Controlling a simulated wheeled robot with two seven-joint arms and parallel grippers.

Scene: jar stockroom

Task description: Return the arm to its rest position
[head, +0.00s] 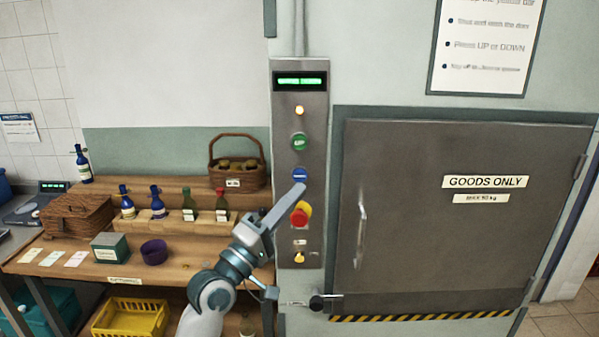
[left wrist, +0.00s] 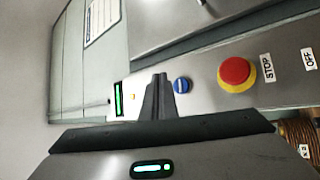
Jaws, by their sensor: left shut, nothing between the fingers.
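My left arm comes up from the bottom of the head view. Its gripper (head: 298,190) is raised in front of the steel control panel (head: 287,130), between the blue button (head: 299,174) and the red stop button (head: 299,217). The fingers are shut with nothing between them. In the left wrist view the closed fingertips (left wrist: 159,80) point toward the panel, beside the blue button (left wrist: 182,85); I cannot tell whether they touch it. The red stop button on its yellow base also shows there (left wrist: 235,73). My right gripper is not in view.
A goods lift door (head: 400,220) with a vertical handle (head: 361,235) is shut, right of the panel. A black knob (head: 316,302) sits below the panel. At left, a wooden shelf (head: 190,258) holds bottles, baskets and a purple bowl (head: 154,251). A yellow crate (head: 130,318) is below.

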